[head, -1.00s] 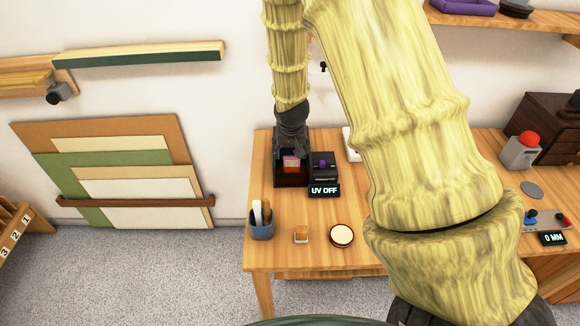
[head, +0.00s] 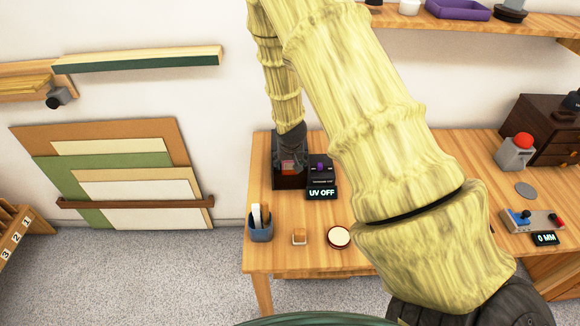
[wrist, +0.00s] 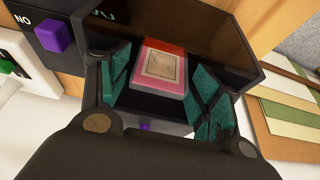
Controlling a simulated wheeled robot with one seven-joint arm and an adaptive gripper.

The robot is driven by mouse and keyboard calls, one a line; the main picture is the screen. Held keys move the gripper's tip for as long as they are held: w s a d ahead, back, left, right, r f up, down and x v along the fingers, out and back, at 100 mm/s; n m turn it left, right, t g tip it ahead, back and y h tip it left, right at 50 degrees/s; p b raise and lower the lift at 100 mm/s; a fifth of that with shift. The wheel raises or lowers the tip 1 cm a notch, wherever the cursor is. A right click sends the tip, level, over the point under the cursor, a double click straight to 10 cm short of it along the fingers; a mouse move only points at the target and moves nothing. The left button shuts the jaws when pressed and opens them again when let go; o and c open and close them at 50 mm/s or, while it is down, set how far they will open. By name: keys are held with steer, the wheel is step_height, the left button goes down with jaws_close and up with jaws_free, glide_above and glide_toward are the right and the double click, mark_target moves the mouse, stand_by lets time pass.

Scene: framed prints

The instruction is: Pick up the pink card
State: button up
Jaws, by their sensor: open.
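The pink card (wrist: 162,80) shows in the wrist view with a pale framed picture on it, inside a dark box (wrist: 215,45). An orange-red patch lies at its far edge. In the head view the card (head: 289,167) is a small pink spot in the box at the back left of the table. My gripper (wrist: 162,88) is open, with its green-padded fingers on either side of the card and a gap visible around it. I cannot tell how deep the fingertips are in the box. In the head view my dark gripper partly hides the box.

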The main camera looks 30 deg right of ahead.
steer(key=shift+x, duration=1)
steer(key=c, duration=0.8)
steer(key=shift+r, duration=0.15)
